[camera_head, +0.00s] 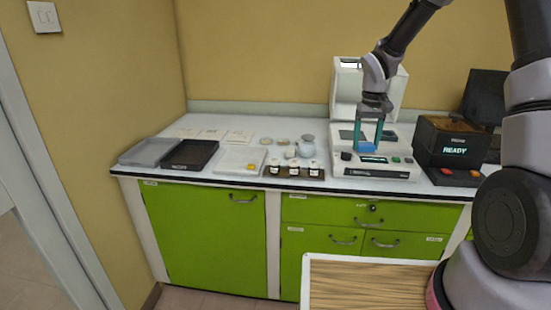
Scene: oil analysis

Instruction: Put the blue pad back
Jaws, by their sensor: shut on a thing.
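My gripper (368,142) points down over the white bench instrument (375,184), with its teal fingers shut on a small blue pad (366,147). The pad is at the fingertips, over the instrument's front part, close to a small lit display. I cannot tell whether the pad touches the instrument.
To the left are small jars (294,168) in a dark rack, a white tray (232,167) with a yellow item, a black tray (188,155) and a grey tray (147,152). A dark box reading READY (455,140) stands close on the right.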

